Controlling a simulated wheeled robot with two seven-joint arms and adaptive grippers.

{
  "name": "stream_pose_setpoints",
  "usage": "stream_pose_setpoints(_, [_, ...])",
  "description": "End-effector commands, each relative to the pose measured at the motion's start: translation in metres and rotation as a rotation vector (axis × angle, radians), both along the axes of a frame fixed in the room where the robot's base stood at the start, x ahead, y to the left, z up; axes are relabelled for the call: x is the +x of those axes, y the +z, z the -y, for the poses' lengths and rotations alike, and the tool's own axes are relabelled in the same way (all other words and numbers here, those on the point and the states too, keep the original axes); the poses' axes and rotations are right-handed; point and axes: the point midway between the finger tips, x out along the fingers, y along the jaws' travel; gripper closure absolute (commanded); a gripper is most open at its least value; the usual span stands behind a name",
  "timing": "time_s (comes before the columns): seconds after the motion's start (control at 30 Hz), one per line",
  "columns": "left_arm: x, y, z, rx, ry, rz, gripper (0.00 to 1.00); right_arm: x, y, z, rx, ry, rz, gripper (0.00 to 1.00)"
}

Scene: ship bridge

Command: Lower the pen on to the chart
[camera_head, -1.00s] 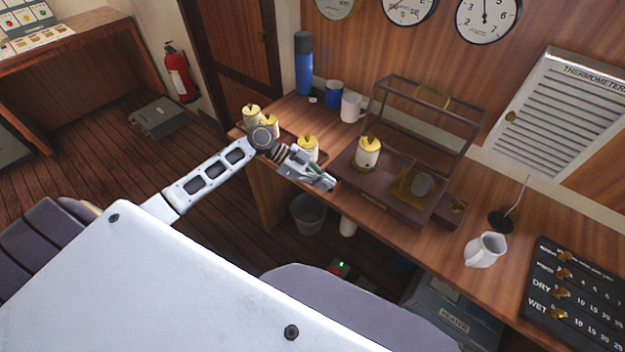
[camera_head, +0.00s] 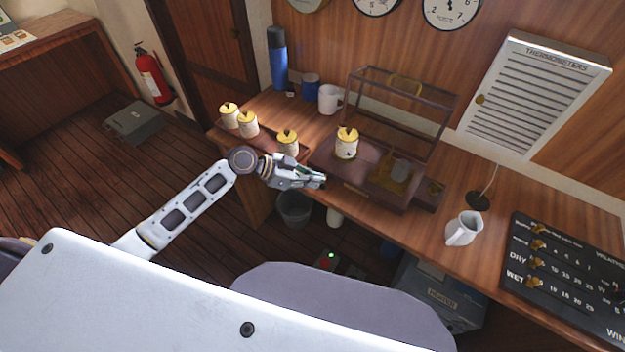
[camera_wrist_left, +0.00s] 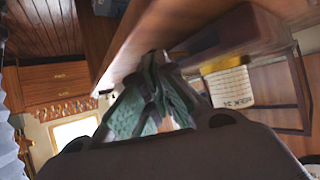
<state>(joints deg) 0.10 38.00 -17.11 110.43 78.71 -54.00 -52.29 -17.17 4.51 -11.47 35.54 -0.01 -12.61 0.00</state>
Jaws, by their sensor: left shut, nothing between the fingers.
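The recording instrument (camera_head: 365,188) stands on the desk with its framed clear cover (camera_head: 405,88) raised. Its cream chart drum (camera_head: 346,148) with a yellow top stands upright at the left of the base. A grey cylinder (camera_head: 401,168) sits on brass parts to the right. I cannot make out the pen itself. My left gripper (camera_head: 318,181) is at the front left edge of the base, below the drum in the picture. It is shut and empty. In the left wrist view its green-padded fingers (camera_wrist_left: 152,100) point toward the desk edge, with the printed drum (camera_wrist_left: 231,86) to their right.
Several similar yellow-topped drums (camera_head: 248,125) stand left on the desk. A blue flask (camera_head: 278,60), blue mug (camera_head: 311,87) and white mug (camera_head: 329,99) stand behind. A bin (camera_head: 294,210) is below.

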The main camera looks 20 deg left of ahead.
Motion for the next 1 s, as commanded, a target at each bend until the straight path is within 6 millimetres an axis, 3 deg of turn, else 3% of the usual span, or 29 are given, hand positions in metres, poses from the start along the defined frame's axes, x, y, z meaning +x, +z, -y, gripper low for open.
stream_pose_setpoints(1.0, [0.0113, 0.0016, -0.0080, 0.000, -0.001, 0.001, 1.00, -0.0006, -0.0078, 0.0034, -0.003, 0.001, -0.001, 1.00])
